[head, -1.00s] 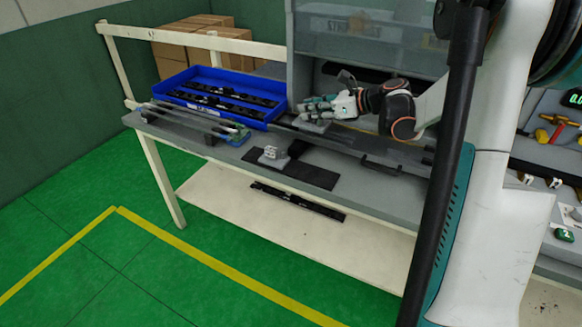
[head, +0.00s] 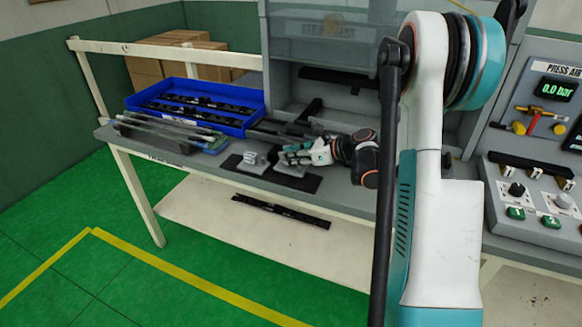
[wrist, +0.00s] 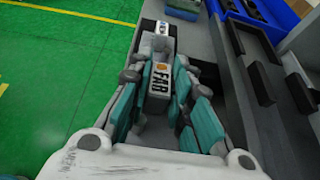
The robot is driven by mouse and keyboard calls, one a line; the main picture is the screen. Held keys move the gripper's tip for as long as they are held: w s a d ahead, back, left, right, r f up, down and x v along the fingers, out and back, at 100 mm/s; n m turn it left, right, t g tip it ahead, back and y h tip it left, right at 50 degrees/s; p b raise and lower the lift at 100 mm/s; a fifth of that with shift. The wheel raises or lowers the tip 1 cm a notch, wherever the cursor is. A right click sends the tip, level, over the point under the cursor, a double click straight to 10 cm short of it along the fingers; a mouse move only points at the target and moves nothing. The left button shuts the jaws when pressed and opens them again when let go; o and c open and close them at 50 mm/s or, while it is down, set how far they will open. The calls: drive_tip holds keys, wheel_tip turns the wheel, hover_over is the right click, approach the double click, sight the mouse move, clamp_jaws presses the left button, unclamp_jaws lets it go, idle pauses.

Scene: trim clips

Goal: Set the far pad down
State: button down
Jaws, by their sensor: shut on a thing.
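The far pad (wrist: 160,82), a grey block with a white "FAR" label, is between the teal fingers of my gripper (wrist: 155,100) in the wrist view. My gripper (head: 306,154) is shut on it. In the head view, the pad's grey base (head: 293,168) shows under the fingers, over the right part of the dark mat (head: 306,184). I cannot tell whether it touches the mat. A second grey pad (head: 253,160) stands on the mat to its left, and it also shows beyond the far pad in the wrist view (wrist: 160,40).
A blue tray (head: 240,128) with black strips stands at the bench's back left. Long metal bars (head: 170,134) lie before it. The press housing (head: 345,60) rises behind my gripper. A control panel (head: 530,190) is at the right. A black strip (head: 280,212) lies on the lower shelf.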

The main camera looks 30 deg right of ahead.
drive_tip(key=shift+f+b, duration=0.55)
drive_tip(key=shift+f, duration=1.25)
drive_tip(key=shift+f, duration=0.15)
drive_tip(key=c, duration=1.4)
unclamp_jaws()
drive_tip(key=shift+c, duration=0.2)
drive_tip(key=shift+d+r, duration=0.1)
drive_tip(key=shift+r, duration=0.15)
drive_tip(key=p+v, duration=0.3)
drive_tip(key=v, duration=0.8)
drive_tip(key=shift+s+d, duration=0.2)
drive_tip(key=shift+s, duration=0.15)
drive_tip(key=shift+r, duration=0.1)
